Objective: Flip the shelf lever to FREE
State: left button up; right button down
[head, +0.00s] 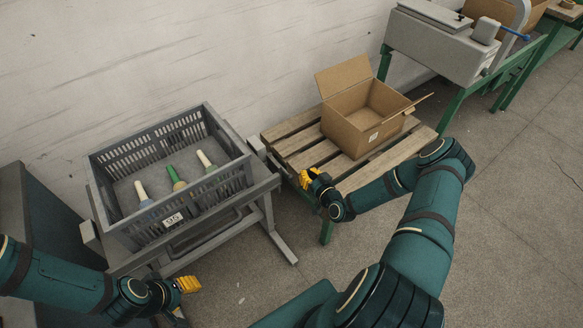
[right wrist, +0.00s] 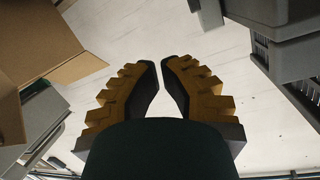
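A grey slatted crate (head: 235,178) with a white label stands on a grey metal shelf stand (head: 262,186). A small light-grey block (head: 256,146) sits at the stand's right end. I cannot make out a lever or the word FREE in either view. My right gripper (head: 305,179) is in the air between the stand and the wooden pallet table. Its yellow-and-black fingers (right wrist: 160,68) nearly meet at the tips, with nothing between them. My left gripper (head: 190,284) is low in front of the stand, its finger gap not clear.
An open cardboard box (head: 352,136) sits on the wooden pallet table (head: 290,142) to the right. A grey machine (head: 440,45) stands at the back right. The floor (head: 480,250) at right is clear.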

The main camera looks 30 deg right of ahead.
jog(key=shift+w, duration=0.1)
pick_arm(q)
jog(key=shift+s+f+b, duration=0.25)
jog(key=shift+f+b, duration=0.65)
jog(key=shift+b, duration=0.05)
pick_arm(e)
jog(key=w+f, duration=0.5)
jog(key=w, duration=0.2)
jog(key=shift+w+a, duration=0.35)
jog(key=shift+a, duration=0.1)
jog(key=shift+f, duration=0.1)
pick_arm(q)
jog(key=shift+d+f, duration=0.15)
pick_arm(e)
jog(key=shift+a+f, duration=0.1)
jog(key=shift+f, duration=0.1)
pick_arm(q)
jog(key=shift+d+f+b, duration=0.2)
jog(key=shift+d+b, duration=0.1)
jog(key=shift+d, duration=0.1)
pick_arm(e)
jog(key=shift+s+f, duration=0.1)
jog(key=shift+f, duration=0.15)
